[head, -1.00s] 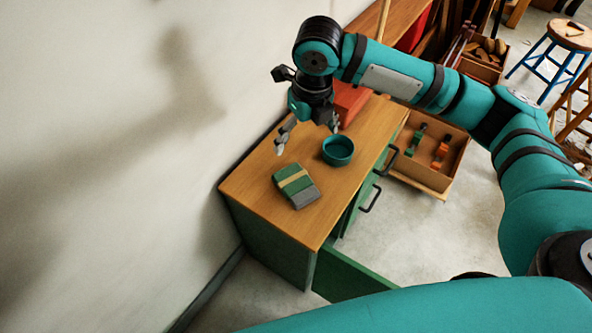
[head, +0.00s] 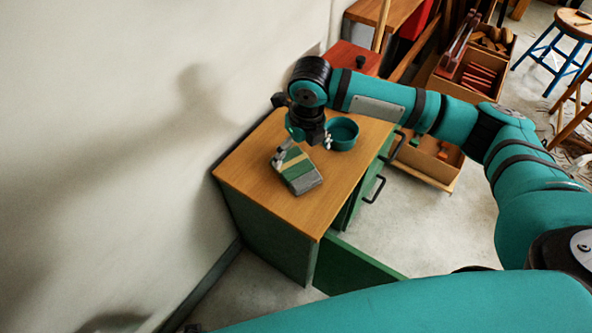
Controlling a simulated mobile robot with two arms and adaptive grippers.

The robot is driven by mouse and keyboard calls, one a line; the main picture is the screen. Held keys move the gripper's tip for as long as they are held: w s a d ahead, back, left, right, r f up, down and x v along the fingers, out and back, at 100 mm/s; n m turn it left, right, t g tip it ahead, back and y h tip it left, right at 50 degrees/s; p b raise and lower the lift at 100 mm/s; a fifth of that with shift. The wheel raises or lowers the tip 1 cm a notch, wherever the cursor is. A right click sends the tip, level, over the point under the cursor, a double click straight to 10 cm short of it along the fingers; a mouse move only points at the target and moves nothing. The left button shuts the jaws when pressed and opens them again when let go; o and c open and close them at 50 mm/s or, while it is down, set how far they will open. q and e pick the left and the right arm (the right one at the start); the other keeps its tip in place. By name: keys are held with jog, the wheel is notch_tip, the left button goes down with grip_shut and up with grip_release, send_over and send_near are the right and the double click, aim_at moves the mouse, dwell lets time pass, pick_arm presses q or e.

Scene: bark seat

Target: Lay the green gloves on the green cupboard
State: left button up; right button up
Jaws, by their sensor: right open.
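The green gloves (head: 301,179), a folded bundle with a pale band and a grey end, lie on the wooden top of the green cupboard (head: 262,196). My right gripper (head: 303,155) is open and points down at the far end of the gloves. One finger shows beside their left edge, the other to their right. I cannot tell whether the fingers touch them. The gripper hides part of their far end. My left gripper is out of view.
A teal bowl (head: 343,133) stands on the cupboard just right of my gripper. A red box (head: 354,57) is behind my arm. A green door (head: 350,268) stands open at the cupboard's front. A wall runs along the left. The near cupboard top is clear.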

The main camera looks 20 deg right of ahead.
aim_at(296, 166)
jog(key=f, duration=0.2)
jog(key=f+b, duration=0.1)
jog(key=f, duration=0.1)
jog(key=w+f, duration=0.1)
jog(key=shift+a+f, duration=0.35)
jog(key=shift+f, duration=0.6)
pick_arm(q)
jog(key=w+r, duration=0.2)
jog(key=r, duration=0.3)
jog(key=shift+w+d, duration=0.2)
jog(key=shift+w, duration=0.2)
pick_arm(e)
jog(key=shift+c, duration=0.4)
jog(key=c, duration=0.9)
jog(key=shift+c, duration=0.4)
jog(key=shift+r, duration=0.15)
